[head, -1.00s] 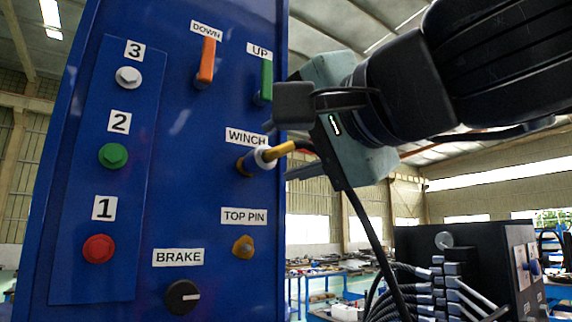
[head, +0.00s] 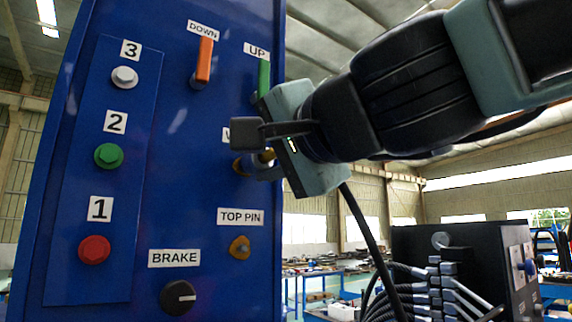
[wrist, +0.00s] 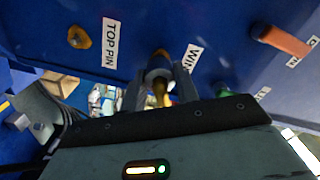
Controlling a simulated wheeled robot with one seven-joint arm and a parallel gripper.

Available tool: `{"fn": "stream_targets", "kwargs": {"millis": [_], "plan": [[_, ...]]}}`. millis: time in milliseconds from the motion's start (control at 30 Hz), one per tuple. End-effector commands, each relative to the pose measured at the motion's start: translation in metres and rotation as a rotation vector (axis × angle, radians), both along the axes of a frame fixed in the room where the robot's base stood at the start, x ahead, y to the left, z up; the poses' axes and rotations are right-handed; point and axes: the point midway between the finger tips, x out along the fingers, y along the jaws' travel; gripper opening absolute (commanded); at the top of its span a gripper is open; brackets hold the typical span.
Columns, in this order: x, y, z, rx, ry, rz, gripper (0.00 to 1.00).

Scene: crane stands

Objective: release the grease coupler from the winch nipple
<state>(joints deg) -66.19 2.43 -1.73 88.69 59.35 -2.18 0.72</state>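The grease coupler (head: 250,164), a pale sleeve with a brass rear part, sits on the winch nipple (head: 238,166) of the blue panel. The WINCH label beside it is mostly hidden by my gripper in the head view. In the wrist view the coupler (wrist: 158,71) stands between the two grey fingers of my gripper (wrist: 159,84), one on each side. The fingers look spread around it; I cannot tell whether they touch it. In the head view my gripper (head: 262,164) is at the coupler and partly covers it.
The orange DOWN lever (head: 203,62) and green UP lever (head: 263,79) are above. The TOP PIN nipple (head: 239,248) and BRAKE knob (head: 179,297) are below. Numbered buttons are at left. A black hose (head: 365,240) hangs below my gripper, near a black box (head: 470,265).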

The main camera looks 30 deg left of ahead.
Motion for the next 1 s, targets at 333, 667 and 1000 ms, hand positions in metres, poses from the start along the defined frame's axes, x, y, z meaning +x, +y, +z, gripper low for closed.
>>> {"fn": "stream_targets", "kwargs": {"millis": [333, 667, 1000], "plan": [[-0.001, -0.001, 0.000, 0.000, 0.000, 0.000, 0.01], [-0.007, -0.014, 0.000, 0.000, 0.001, 0.000, 0.01], [-0.014, -0.028, 0.000, 0.000, 0.000, -0.001, 0.01]]}}
